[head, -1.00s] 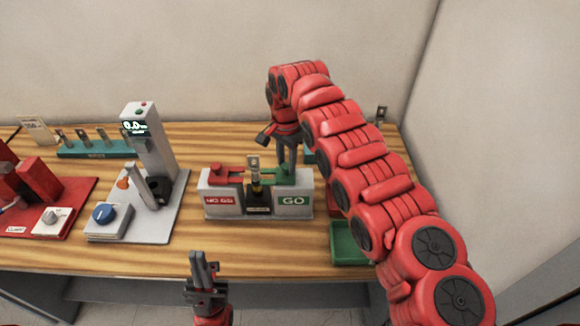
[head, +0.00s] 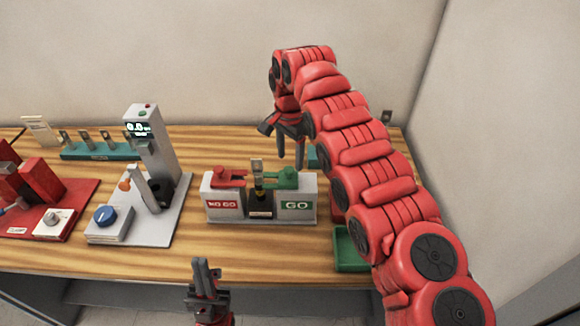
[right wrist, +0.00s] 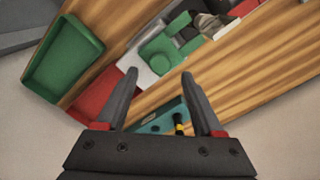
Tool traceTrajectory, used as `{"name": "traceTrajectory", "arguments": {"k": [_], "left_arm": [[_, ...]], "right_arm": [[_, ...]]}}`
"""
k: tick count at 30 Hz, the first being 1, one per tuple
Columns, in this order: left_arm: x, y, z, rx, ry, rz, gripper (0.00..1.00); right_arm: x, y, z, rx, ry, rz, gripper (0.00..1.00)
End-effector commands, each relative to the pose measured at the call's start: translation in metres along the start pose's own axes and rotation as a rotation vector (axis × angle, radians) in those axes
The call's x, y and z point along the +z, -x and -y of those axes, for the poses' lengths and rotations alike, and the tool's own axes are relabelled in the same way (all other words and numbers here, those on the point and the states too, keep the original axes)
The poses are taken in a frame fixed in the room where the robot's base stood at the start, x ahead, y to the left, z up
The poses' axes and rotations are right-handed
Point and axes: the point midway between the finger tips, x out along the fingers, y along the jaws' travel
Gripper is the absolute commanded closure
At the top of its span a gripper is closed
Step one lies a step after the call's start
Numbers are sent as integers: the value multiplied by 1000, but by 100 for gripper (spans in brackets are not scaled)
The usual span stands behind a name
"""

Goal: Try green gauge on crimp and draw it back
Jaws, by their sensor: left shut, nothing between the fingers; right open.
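The green gauge (head: 286,179) sits on the GO side of the white gauge stand (head: 297,212), its left end close against the crimp piece (head: 258,175) standing in the middle; I cannot tell whether they touch. The red gauge (head: 229,178) sits on the NO GO side. My right gripper (head: 290,162) is open and empty, above and behind the green gauge. In the right wrist view the green gauge (right wrist: 168,52) lies beyond the open fingertips (right wrist: 160,74). My left gripper (head: 202,264) is shut and empty, in front of the table edge.
A green tray (head: 349,262) lies right of the stand, with a red tray (right wrist: 101,96) beside it. A grey tester with a display (head: 150,145) and a red press (head: 38,185) stand left. A teal rack (head: 98,152) is behind. The front of the table is clear.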

Motion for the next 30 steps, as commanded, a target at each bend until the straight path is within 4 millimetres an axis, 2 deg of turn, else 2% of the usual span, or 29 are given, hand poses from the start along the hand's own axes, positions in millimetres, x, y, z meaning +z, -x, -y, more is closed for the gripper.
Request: {"name": "traceTrajectory", "arguments": {"k": [4, 5, 6, 12, 15, 21, 30], "left_arm": [[1, 6, 0, 0, 0, -1, 100], [0, -3, 0, 0, 0, -1, 100], [-4, -21, 1, 0, 0, 0, 100], [-11, -63, 3, 0, 0, -1, 100], [-14, -81, 4, 0, 0, -1, 100], [-18, -104, 5, 0, 0, -1, 100], [-19, -109, 5, 0, 0, -1, 100]], "right_arm": [[3, 21, 1, 1, 3, 3, 31], [4, 33, 1, 1, 3, 3, 31], [3, 51, 1, 1, 2, 4, 31], [2, 95, -1, 6, 1, 3, 31], [1, 111, 0, 5, 1, 3, 31], [1, 132, 0, 5, 1, 3, 31], [1, 138, 0, 5, 1, 3, 31]]}}
